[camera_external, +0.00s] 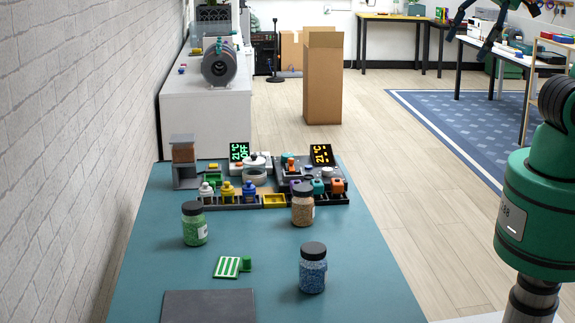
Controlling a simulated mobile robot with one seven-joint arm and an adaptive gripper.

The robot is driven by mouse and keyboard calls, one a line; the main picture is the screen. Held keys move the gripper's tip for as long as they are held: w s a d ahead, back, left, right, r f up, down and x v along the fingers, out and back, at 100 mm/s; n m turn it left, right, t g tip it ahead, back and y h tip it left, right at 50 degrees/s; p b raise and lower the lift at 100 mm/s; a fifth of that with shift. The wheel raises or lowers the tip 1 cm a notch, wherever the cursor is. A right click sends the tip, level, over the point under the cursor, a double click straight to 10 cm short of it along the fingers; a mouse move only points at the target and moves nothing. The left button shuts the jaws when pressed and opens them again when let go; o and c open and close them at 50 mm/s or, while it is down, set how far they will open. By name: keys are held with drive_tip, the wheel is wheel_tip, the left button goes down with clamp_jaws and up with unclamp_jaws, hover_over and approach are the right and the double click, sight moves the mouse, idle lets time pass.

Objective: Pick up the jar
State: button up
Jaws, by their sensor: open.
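Three jars with dark lids stand upright on the teal table (150,270). One jar with green contents (194,228) is on the left. One jar with orange-brown contents (303,209) stands near the front of the black rack. One jar with blue contents (312,275) stands nearest the camera, on the right. The picture does not show which one the task means. My gripper (467,46) is at the upper right, raised in the air away from the table and all three jars. Its dark fingers are apart, with nothing visible between them.
A black rack (340,200) with small coloured bottles and two devices with lit displays fills the table's far end. A green-striped piece (228,267) and a dark grey plate (208,306) lie in front. A cardboard box (322,78) stands on the floor. A brick wall borders the left.

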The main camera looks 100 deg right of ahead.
drive_tip(key=w+a+f+g, duration=0.2)
drive_tip(key=w+f, duration=0.1)
drive_tip(key=w, duration=1)
drive_tip(key=g+b, duration=0.1)
drive_tip(key=g, duration=0.3)
hover_over(314, 248)
wheel_tip(314, 248, down, 34)
drive_tip(key=shift+f, duration=0.3)
drive_tip(key=shift+f, duration=0.15)
drive_tip(key=shift+d+f+b, duration=0.1)
drive_tip(key=shift+f+b, duration=0.65)
drive_tip(key=shift+f, duration=3.4)
drive_tip(key=shift+f, duration=0.1)
drive_tip(key=shift+w+f+b, duration=0.1)
drive_tip(key=shift+f+b, duration=0.6)
drive_tip(key=shift+f, duration=1.8)
